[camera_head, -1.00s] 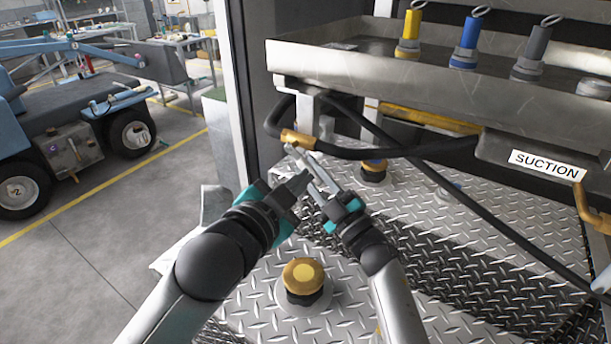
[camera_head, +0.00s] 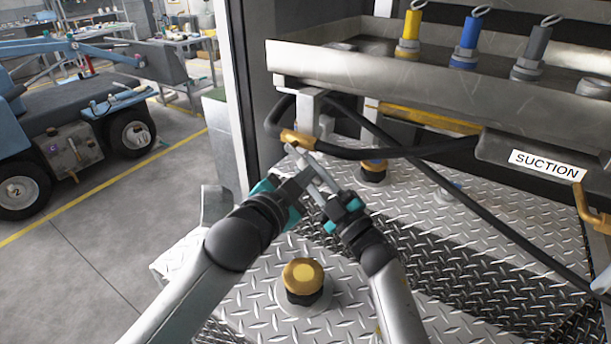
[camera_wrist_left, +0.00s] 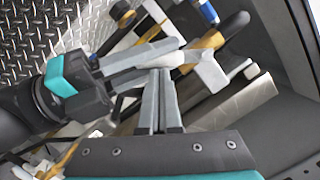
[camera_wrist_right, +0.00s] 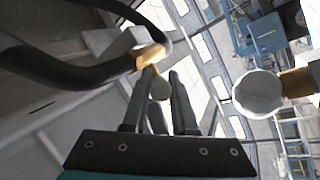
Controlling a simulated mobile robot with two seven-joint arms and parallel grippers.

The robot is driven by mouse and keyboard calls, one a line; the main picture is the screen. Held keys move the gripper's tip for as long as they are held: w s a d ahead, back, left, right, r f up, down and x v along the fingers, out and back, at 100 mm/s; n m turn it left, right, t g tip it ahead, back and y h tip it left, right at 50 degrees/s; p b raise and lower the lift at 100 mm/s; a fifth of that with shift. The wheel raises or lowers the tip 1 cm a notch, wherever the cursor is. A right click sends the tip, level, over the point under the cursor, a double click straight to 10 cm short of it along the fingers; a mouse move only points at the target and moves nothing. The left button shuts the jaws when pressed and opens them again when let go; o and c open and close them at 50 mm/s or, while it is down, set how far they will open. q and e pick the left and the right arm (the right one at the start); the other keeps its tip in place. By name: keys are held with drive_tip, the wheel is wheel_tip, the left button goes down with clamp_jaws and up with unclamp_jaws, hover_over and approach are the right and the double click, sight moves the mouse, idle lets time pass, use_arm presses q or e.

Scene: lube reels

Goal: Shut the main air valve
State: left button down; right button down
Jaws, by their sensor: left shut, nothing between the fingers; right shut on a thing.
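A brass valve fitting (camera_head: 298,139) sits at the end of the black hose, under the left end of the metal tray. It also shows in the right wrist view (camera_wrist_right: 150,57). My right gripper (camera_head: 305,162) reaches up to it and is shut on a small pale piece just below the brass, which looks like the valve's handle; the fingers mostly hide it. My left gripper (camera_head: 302,176) is shut and empty, its tips close beside the right fingers. In the left wrist view, its tips (camera_wrist_left: 160,72) lie just under the right fingers; I cannot tell whether they touch.
The black hose (camera_head: 400,152) runs right from the fitting. A metal tray (camera_head: 400,85) with colored nozzles overhangs the area. A brass-topped knob (camera_head: 303,275) stands on the tread plate below my arms. A SUCTION label (camera_head: 547,165) is at right. Open floor lies left.

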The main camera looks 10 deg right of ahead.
drive_tip(key=shift+s+a, duration=0.15)
drive_tip(key=shift+a, duration=0.05)
drive_tip(key=c, duration=0.7)
unclamp_jaws()
drive_tip(key=shift+d, duration=0.1)
